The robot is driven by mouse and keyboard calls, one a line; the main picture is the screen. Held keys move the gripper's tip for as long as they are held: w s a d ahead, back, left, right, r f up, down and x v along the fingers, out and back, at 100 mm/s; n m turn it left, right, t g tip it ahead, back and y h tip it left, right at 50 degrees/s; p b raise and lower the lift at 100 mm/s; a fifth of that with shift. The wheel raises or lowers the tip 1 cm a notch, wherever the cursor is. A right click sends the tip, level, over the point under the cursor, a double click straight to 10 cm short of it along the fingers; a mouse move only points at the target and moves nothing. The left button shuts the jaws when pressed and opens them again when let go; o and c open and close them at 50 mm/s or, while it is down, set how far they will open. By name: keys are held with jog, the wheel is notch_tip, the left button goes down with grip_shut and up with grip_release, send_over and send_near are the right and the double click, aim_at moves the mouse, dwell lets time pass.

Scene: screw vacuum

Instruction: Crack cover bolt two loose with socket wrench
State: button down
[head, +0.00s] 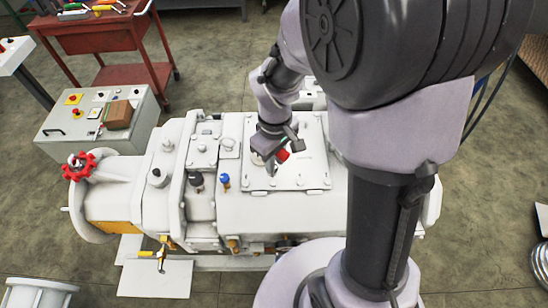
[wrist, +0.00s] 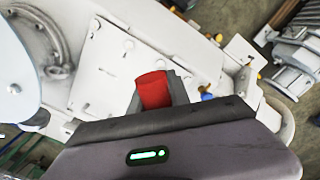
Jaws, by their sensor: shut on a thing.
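The white screw vacuum pump (head: 263,207) lies across the floor in the middle of the head view. Its square cover plate (head: 303,160) carries bolts around the rim and also shows in the wrist view (wrist: 108,75). My gripper (head: 277,158) is low over the left part of the cover. It is shut on a red-handled tool (head: 283,155), likely the socket wrench, whose red grip shows between the jaws in the wrist view (wrist: 153,90). The tool's working end is hidden, so I cannot tell whether it sits on a bolt or which bolt.
A red tool cart (head: 105,40) with tools stands at the back left. A grey control box (head: 85,122) is left of the pump. A red handwheel (head: 78,166) and a blue-capped fitting (head: 225,180) stick out of the pump. The floor at front left is partly clear.

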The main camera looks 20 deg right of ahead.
aim_at(276, 171)
jog(key=shift+s, duration=0.1)
jog(key=shift+s+d+f, duration=0.1)
jog(key=shift+f, duration=0.1)
notch_tip(276, 171, down, 5)
jog(key=b, duration=0.4)
jog(key=shift+f+b, duration=0.1)
jog(key=shift+b, duration=0.2)
jog(key=shift+f+b, duration=0.45)
jog(key=shift+f, duration=0.15)
dwell(0.6)
